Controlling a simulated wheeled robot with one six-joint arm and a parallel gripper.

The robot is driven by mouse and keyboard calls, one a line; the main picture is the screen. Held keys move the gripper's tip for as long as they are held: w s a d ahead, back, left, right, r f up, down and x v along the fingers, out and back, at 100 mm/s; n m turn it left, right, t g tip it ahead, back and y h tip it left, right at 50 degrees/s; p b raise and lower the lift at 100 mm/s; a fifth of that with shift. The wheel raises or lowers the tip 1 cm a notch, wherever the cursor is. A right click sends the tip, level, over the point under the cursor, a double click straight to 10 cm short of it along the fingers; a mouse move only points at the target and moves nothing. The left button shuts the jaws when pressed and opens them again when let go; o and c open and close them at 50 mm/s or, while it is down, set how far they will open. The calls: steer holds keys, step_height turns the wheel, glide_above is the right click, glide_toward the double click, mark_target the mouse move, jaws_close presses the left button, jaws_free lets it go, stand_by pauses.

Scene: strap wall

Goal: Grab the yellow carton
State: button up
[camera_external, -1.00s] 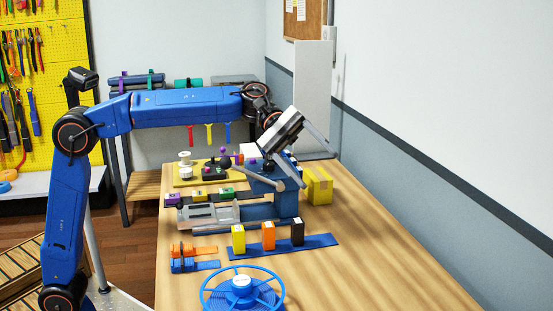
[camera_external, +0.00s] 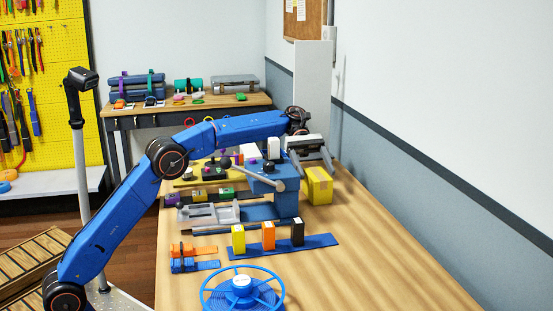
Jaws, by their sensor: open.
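The yellow carton (camera_external: 319,187) is a small box with a paler strip of tape on top. It stands on the wooden table near its right back side, just right of the blue vise-like device. My gripper (camera_external: 312,163) is open, with its fingers above and behind the carton in the picture. I cannot tell how far the fingers are from the carton, or whether they touch it. Nothing shows between the fingers.
A blue device with a grey lever (camera_external: 262,168) stands close to the carton's left. A blue strip with yellow, orange and black blocks (camera_external: 298,246) and a blue handwheel (camera_external: 241,296) lie nearer. The table's right side (camera_external: 390,265) is clear.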

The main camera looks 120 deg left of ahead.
mark_target(324, 190)
steer(key=shift+s+a+f, duration=0.1)
steer(key=shift+s+f, duration=0.05)
steer(key=shift+s, duration=0.05)
steer(key=shift+w+f, duration=0.1)
steer(key=shift+w, duration=0.05)
steer(key=shift+x, duration=3.5)
steer(key=c, duration=1.4)
